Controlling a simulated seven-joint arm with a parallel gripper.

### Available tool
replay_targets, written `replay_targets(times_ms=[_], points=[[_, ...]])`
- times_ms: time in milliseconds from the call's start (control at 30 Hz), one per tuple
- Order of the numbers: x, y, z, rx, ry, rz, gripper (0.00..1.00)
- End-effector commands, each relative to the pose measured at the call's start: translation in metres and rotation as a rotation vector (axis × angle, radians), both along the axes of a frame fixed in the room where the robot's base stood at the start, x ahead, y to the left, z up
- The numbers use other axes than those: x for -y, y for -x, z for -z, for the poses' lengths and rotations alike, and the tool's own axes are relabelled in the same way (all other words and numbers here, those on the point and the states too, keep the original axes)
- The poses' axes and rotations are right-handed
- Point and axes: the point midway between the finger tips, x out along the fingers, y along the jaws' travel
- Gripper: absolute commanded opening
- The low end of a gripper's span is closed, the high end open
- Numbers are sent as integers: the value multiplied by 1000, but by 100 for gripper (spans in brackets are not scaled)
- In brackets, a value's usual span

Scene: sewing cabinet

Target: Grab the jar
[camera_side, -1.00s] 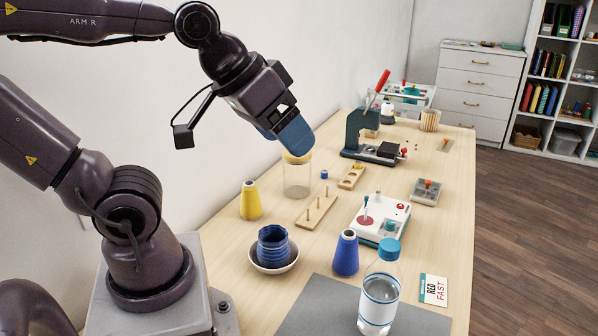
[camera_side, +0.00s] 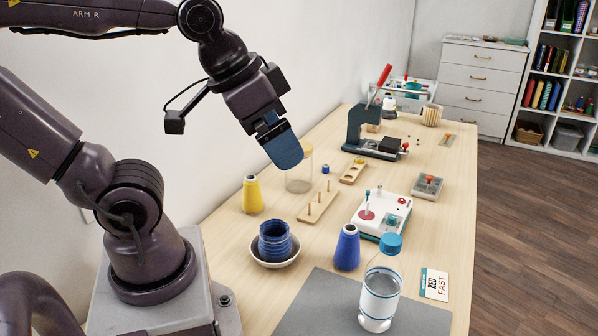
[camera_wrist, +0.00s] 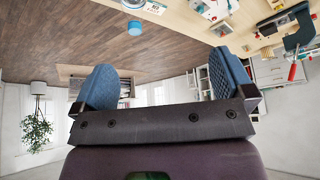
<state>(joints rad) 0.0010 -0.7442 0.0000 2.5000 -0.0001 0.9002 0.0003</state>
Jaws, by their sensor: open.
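The jar (camera_side: 299,182) is a clear glass cylinder with a pale wooden lid. It stands upright on the table in the side view, toward the wall side behind the pegged wooden block. My gripper (camera_side: 285,150), with blue finger pads, hangs tilted just above and left of it. One finger overlaps part of the lid in this view, and I cannot tell whether they touch. In the wrist view my gripper (camera_wrist: 165,80) has its two fingers spread with nothing between them. I cannot make out the jar there.
A yellow thread cone (camera_side: 252,195), a bowl with a blue ribbed cup (camera_side: 273,242), a blue cone (camera_side: 347,247) and the pegged block (camera_side: 318,203) stand near the jar. A blue-capped bottle (camera_side: 380,290) is at the front. A press (camera_side: 365,138) stands behind.

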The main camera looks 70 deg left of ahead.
Motion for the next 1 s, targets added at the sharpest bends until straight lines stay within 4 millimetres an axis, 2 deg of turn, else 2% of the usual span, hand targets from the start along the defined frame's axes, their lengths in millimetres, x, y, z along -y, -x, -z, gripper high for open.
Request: replay_targets(times_ms=[167,267,367,667,1000], points=[[-2,-8,27,-138,9,-7,100],[-12,-18,50,-266,-14,-14,100],[-30,-27,75,-402,-82,-10,100],[-106,-42,147,-811,-398,82,100],[-213,-53,215,-1264,-894,376,100]])
